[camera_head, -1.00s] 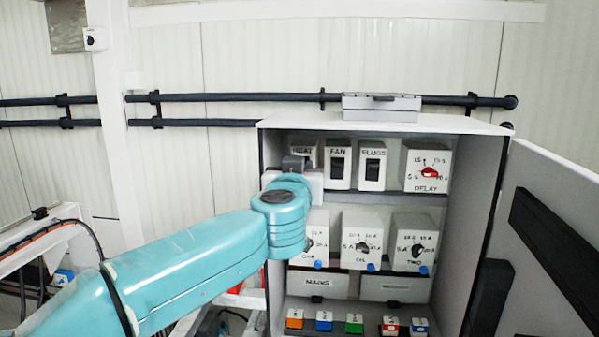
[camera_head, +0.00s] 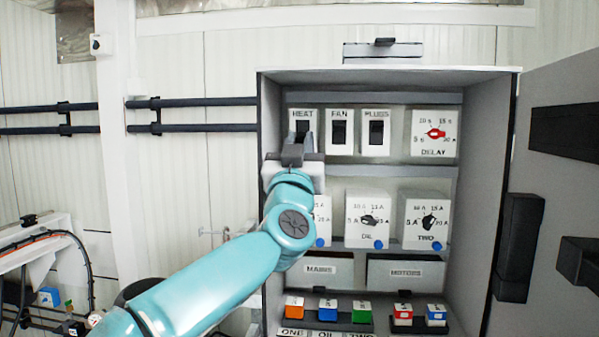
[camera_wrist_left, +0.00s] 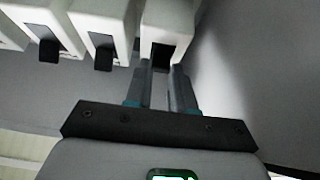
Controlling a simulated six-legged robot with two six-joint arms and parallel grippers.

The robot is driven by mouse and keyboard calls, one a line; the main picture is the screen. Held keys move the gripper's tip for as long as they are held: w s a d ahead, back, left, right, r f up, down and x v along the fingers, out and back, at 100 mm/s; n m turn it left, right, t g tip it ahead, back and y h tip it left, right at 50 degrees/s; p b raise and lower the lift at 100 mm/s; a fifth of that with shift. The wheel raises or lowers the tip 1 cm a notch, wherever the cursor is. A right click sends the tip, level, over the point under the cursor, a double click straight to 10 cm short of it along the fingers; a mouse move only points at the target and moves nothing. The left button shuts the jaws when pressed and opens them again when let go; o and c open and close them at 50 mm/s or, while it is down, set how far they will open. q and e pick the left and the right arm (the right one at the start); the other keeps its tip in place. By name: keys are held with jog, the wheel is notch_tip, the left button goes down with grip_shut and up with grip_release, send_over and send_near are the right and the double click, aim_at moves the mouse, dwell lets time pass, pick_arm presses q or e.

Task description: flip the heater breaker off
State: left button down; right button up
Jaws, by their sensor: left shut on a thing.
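The heater breaker (camera_head: 297,118), a white box labelled HEAT with a dark toggle, is at the left end of the cabinet's top row. It is also the rightmost breaker in the upside-down left wrist view (camera_wrist_left: 168,18). My left gripper (camera_head: 297,148) is right in front of its lower part and hides some of it. In the wrist view the left fingertips (camera_wrist_left: 162,70) reach the breaker's dark toggle (camera_wrist_left: 161,54) and are shut on it, with a narrow gap between the fingers. The exact toggle position is hard to see. My right gripper is in no view.
The FAN breaker (camera_head: 340,146) and PLUGS breaker (camera_head: 376,149) stand close to the right, then the DELAY dial box (camera_head: 434,147). Dial boxes sit on the shelf below. The cabinet's side wall (camera_head: 270,110) is close on the left; its door (camera_head: 560,180) stands open on the right.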

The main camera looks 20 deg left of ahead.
pick_arm(q)
jog(key=shift+w+f+t+b, duration=0.15)
jog(key=shift+f+t+b, duration=0.4)
jog(key=shift+b, duration=0.5)
jog(key=shift+a+r+t+y, duration=0.1)
jog(key=shift+r+t+y, duration=0.15)
jog(key=shift+y, duration=0.05)
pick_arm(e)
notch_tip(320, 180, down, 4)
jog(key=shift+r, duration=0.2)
